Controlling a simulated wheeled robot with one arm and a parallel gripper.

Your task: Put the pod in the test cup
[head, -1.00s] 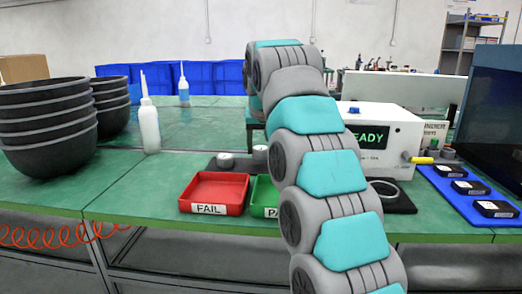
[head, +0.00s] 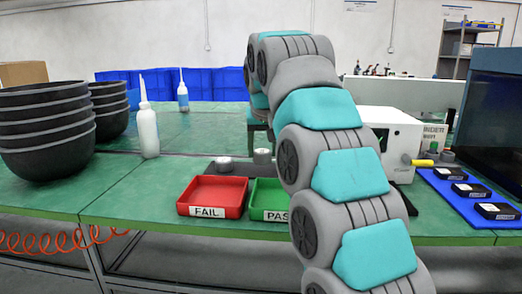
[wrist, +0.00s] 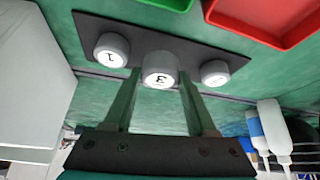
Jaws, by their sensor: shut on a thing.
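In the wrist view my gripper (wrist: 158,77) has its two green fingers shut on a grey round pod (wrist: 160,62) with a dark mark like a 3 on its white top. The held pod is at the dark plate, between two other grey pods: one marked 1 (wrist: 111,50) at left and one (wrist: 215,72) at right with an unclear mark. Whether the held pod is lifted off the plate I cannot tell. In the head view my arm hides the gripper and the held pod; two grey pods (head: 262,157) show left of it. The test cup is not visible now.
A red FAIL tray (head: 213,195) and a green PASS tray (head: 267,205) stand at the bench front. A white tester box (head: 402,128) is right of my arm, with a blue mat (head: 455,198) beyond. Stacked black bowls (head: 45,125) and a white bottle (head: 148,132) are left.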

